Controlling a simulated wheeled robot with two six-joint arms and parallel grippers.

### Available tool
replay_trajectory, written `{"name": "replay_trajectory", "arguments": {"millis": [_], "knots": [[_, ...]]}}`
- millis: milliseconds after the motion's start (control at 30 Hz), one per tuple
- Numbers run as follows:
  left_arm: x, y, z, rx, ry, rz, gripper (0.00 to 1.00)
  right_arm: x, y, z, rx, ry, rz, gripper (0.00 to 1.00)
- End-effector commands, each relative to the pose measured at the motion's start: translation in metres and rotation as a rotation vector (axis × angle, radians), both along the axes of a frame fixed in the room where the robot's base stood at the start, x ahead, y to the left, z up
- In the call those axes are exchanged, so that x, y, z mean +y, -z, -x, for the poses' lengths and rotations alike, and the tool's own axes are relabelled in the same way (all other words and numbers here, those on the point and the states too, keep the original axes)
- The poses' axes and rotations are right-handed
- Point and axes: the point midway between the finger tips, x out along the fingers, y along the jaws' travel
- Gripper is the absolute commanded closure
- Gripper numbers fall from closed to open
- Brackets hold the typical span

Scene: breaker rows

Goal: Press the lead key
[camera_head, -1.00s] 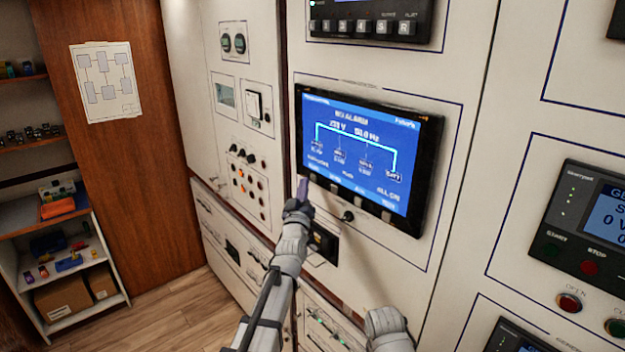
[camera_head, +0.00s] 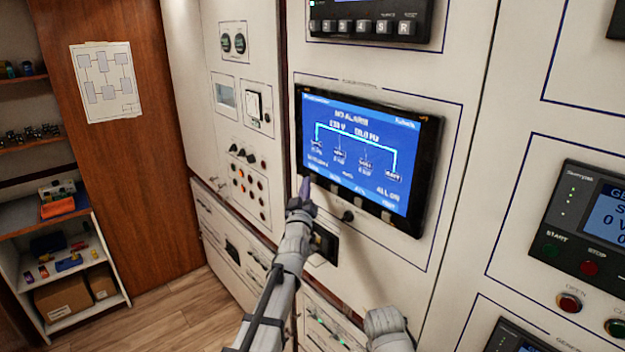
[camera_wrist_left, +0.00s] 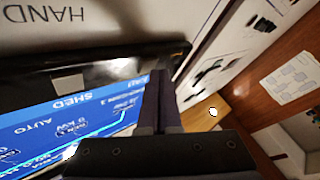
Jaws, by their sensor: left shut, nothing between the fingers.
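The blue screen (camera_head: 358,150) in a black bezel (camera_head: 427,165) carries several pale keys along its lower edge, such as one key (camera_head: 360,199). My left gripper (camera_head: 305,182) is shut and empty, its tips at the lower left corner of the bezel, over the place of the leftmost key. In the left wrist view the shut fingers (camera_wrist_left: 158,75) point at the bezel beside the screen labels. A pale key (camera_wrist_left: 118,70) shows there to the left of them.
A black knob (camera_head: 347,216) sits just below the bezel, and a dark socket panel (camera_head: 325,243) is beneath my left arm. Another key row (camera_head: 362,27) is above the screen. Red and green buttons (camera_head: 569,303) are at the right. Shelves (camera_head: 65,265) stand at far left.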

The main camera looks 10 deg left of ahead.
Motion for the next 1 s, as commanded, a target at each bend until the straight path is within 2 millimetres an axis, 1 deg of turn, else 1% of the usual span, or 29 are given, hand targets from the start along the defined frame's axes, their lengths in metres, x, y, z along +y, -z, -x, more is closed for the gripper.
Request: {"name": "replay_trajectory", "arguments": {"millis": [1000], "knots": [[-0.0048,0.0,-0.006,0.0,0.0,0.0,1.0,0.0,0.0,0.0,0.0,0.0,0.0,0.5]]}}
